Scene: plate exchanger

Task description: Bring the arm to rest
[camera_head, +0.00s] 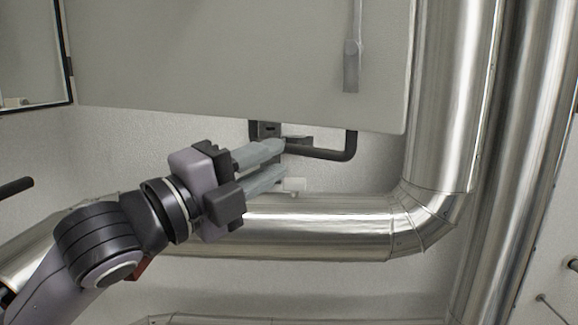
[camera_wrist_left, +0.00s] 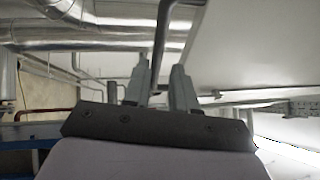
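My left gripper (camera_head: 284,160) reaches in from the left in the head view. Its two grey fingers are parted with nothing gripped between them. The fingertips are just below the grey panel, near the left end of a dark bent handle-like bar (camera_head: 322,153); whether they touch it is hard to tell. In the left wrist view the parted fingers (camera_wrist_left: 160,62) show with a dark bar (camera_wrist_left: 173,28) running between or behind them. My right gripper is in neither view.
A large grey panel (camera_head: 230,60) with a lever (camera_head: 352,65) hangs above the gripper. Shiny metal pipes run below it (camera_head: 320,225) and up the right side (camera_head: 448,95). A dark rod (camera_head: 16,187) sticks in at the left edge. White wall shows between.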

